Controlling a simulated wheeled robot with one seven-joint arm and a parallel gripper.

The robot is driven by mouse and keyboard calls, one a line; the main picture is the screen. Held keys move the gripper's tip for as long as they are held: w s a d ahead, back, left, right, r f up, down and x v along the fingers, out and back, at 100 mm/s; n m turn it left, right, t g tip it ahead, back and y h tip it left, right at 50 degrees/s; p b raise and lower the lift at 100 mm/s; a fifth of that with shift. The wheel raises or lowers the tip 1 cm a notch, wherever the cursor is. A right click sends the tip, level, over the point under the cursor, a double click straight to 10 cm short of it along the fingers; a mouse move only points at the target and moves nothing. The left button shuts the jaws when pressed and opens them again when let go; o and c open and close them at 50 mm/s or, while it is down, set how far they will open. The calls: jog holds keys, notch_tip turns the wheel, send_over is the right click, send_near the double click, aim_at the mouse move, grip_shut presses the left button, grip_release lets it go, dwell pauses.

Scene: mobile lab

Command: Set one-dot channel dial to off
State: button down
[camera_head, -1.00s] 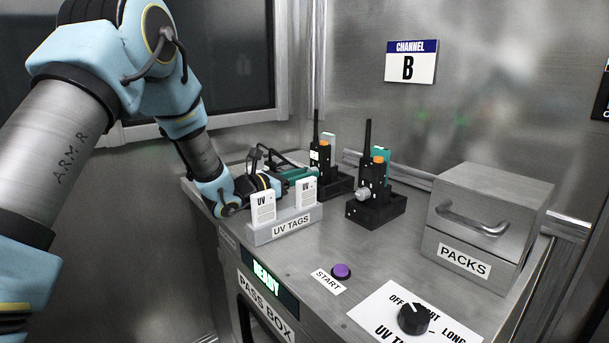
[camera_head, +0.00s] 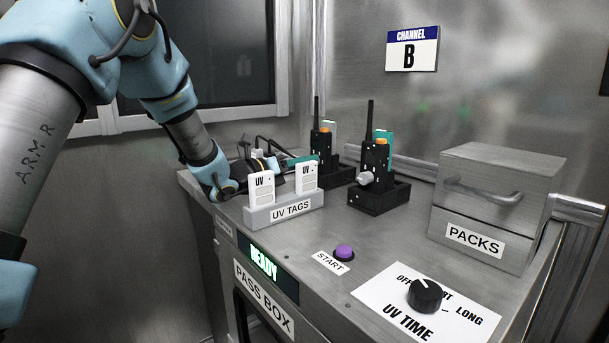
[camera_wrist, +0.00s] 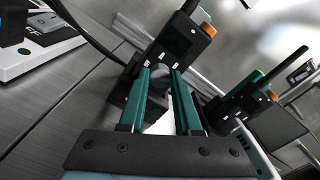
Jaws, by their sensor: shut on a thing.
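Two black radios with orange-topped knobs stand in black cradles on the steel counter. My gripper (camera_head: 306,160) reaches the left radio (camera_head: 324,143) from the left. In the wrist view, my green fingers (camera_wrist: 161,76) are shut on a grey dial (camera_wrist: 160,71) on the front of that radio (camera_wrist: 184,42); the fingers hide most of the dial. The right radio (camera_head: 376,157) has a similar grey dial (camera_head: 365,178), clear of the gripper. White marks show on both radios, but they are too small to count surely.
A UV TAGS holder (camera_head: 284,213) with two white tags stands in front of my gripper. A PACKS drawer box (camera_head: 490,205) stands right. A purple START button (camera_head: 344,252) and black UV TIME knob (camera_head: 425,295) are nearer. A wall sign (camera_head: 411,50) reads CHANNEL B.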

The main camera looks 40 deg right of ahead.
jog(key=n+b, duration=0.2)
jog(key=n, duration=0.1)
jog(key=shift+w+f+n, duration=0.1)
jog(key=shift+n, duration=0.3)
jog(key=n+b, duration=0.1)
jog(key=n, duration=0.1)
jog(key=shift+n, duration=0.4)
jog(key=n, duration=0.5)
jog(key=shift+n, duration=0.4)
jog(key=c, duration=0.7)
grip_release()
jog(key=shift+o, duration=0.5)
jog(key=shift+f, duration=0.1)
jog(key=shift+f, duration=0.1)
